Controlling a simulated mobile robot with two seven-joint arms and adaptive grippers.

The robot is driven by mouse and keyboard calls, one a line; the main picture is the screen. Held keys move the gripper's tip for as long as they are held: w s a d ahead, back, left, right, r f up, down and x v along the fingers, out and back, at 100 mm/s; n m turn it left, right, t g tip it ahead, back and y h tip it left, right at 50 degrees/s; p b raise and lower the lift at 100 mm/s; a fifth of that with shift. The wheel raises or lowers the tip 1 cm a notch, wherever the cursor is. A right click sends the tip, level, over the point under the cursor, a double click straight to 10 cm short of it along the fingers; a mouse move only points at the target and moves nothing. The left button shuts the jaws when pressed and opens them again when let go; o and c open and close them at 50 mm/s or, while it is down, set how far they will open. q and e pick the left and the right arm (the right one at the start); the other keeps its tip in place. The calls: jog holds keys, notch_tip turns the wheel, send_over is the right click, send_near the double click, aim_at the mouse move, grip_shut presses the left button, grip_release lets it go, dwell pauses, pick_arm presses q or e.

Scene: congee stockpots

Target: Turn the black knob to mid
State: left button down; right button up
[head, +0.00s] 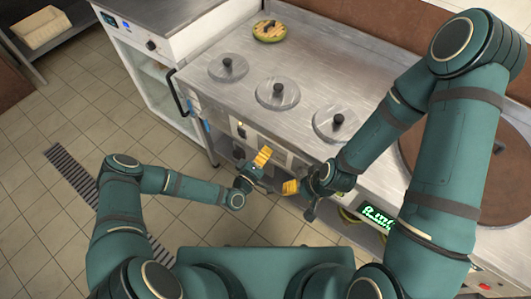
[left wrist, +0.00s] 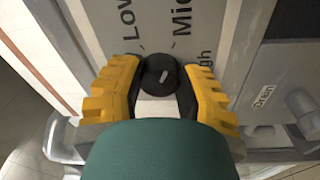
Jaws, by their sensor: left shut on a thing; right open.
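The black knob (left wrist: 160,75) sits on the grey front panel in the left wrist view, with a short pale mark on its face slanting up to the right. Printed words around it, partly cut off, read Low, Mid and High. My left gripper (left wrist: 162,92) has its yellow-padded fingers on both sides of the knob, shut on it. In the head view my left gripper (head: 259,163) is at the stove's front panel, and I cannot make out the gripped knob there. My right gripper (head: 291,189) is open beside it, lower and to the right.
The steel counter (head: 300,55) holds several round lids with black knobs and a yellowish round item (head: 269,31) at the back. A large brown round lid (head: 470,150) lies at right. A green lit display (head: 379,217) is on the front. Tiled floor at left is clear.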

pick_arm(q)
jog(key=shift+d+m, duration=0.1)
jog(key=shift+m, duration=0.2)
jog(key=c, duration=0.5)
grip_release()
jog(key=v, duration=1.2)
jog(key=shift+w+f, duration=0.1)
